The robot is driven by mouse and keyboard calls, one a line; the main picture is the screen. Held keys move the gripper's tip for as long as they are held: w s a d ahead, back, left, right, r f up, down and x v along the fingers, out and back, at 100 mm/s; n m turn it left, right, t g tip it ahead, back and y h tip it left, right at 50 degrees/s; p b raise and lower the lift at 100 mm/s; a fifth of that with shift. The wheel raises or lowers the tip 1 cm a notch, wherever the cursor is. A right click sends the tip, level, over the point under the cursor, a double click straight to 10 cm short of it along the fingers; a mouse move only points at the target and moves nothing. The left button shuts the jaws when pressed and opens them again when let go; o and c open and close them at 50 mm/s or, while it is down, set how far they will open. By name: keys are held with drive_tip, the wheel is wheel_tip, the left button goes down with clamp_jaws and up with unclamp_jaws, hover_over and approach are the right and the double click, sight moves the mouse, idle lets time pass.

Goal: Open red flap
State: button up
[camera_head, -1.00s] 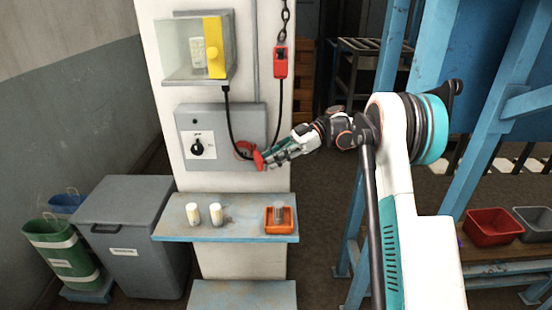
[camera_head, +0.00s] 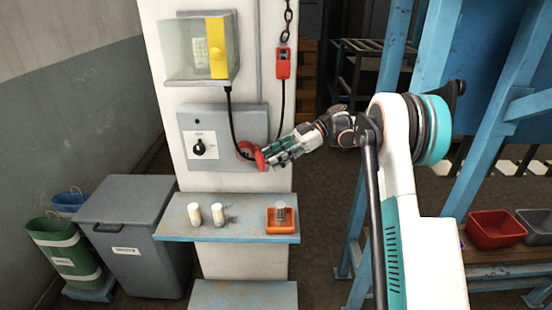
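The red flap (camera_head: 260,158) is on the right part of the grey control box (camera_head: 222,120), which is fixed to the white pillar. It stands out from the box, with a red ring (camera_head: 244,150) beside it at the left. My gripper (camera_head: 268,157) reaches in from the right, its fingertips at the flap and seemingly touching it. The fingers hide part of the flap, and I cannot tell whether they are closed on it.
A shelf (camera_head: 180,228) below holds two pale cylinders and an orange tray (camera_head: 268,226). A clear case with a yellow edge (camera_head: 217,48) is above the box. A red pendant (camera_head: 283,64) hangs on a chain, and black cables run near the flap.

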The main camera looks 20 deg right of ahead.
wheel_tip(320, 180, up, 9)
drive_tip(key=shift+r, duration=0.2)
idle(0.3)
